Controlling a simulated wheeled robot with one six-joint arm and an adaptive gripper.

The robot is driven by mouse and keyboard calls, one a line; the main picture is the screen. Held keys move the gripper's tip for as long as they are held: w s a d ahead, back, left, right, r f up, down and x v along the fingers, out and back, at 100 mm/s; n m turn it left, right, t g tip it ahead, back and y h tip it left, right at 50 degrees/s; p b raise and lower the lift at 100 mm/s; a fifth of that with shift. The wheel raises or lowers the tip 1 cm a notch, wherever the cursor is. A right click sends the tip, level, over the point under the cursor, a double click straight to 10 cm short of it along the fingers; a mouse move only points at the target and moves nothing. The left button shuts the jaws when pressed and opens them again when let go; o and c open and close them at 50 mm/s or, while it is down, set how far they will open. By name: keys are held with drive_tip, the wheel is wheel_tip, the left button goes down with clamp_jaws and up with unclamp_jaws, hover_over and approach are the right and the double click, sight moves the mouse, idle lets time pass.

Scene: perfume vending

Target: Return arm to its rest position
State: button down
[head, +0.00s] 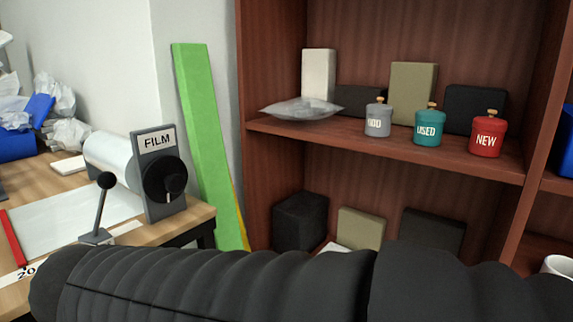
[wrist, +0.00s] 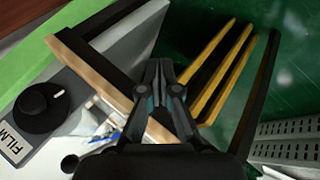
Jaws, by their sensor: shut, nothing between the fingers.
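My arm, in a ribbed black sleeve, lies across the bottom of the head view; the gripper itself is outside that view. In the wrist view my gripper (wrist: 163,72) is shut with nothing between its fingers. It shows over the corner of the wooden workbench (wrist: 131,101), with green floor beyond. I cannot tell the height of the fingers above the bench.
The bench holds the film dispenser (head: 160,175) and a lever (head: 102,205). A green plank (head: 205,140) leans at the wall. Yellow-edged bars (wrist: 222,75) stand near the gripper.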

drive_tip(key=s+d+m+g+p, duration=0.1)
drive_tip(key=d+m, duration=0.7)
drive_tip(key=d, duration=1.1)
drive_tip(key=s+d+f+m+h+p, duration=0.1)
drive_tip(key=d+m, duration=0.7)
drive_tip(key=d, duration=1.1)
drive_tip(key=s+p, duration=0.1)
drive_tip(key=p, duration=0.1)
drive_tip(key=shift+s+d+m+g+h+p, duration=0.3)
drive_tip(key=shift+s+d+g, duration=0.1)
